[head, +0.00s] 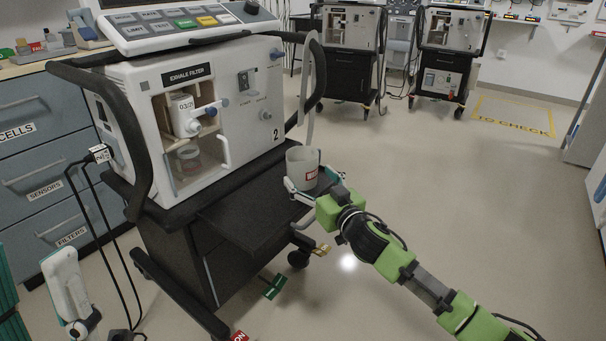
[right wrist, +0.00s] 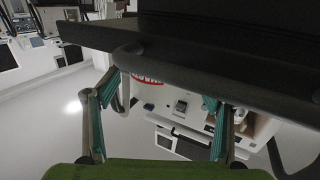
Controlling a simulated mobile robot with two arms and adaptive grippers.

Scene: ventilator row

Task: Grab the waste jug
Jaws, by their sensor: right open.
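The waste jug (head: 301,170) is a grey, open-topped cup shape with a red label, beside the right side of the ventilator cart in the head view. My right gripper (head: 314,186) is open at the jug's lower part, its fingers around it. In the right wrist view, the red label of the jug (right wrist: 147,80) shows beyond and between the two spread fingers (right wrist: 160,100). I cannot tell whether the fingers touch it. Parts that look like my left gripper (head: 65,285) show at the lower left, cut off, with nothing visibly held.
The ventilator (head: 190,110), marked 2, stands on a dark cart with black handles. A dark bar (right wrist: 230,60) crosses the right wrist view close up. Blue drawers (head: 40,150) stand at left; two more ventilator carts (head: 445,60) stand behind. The floor at right is clear.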

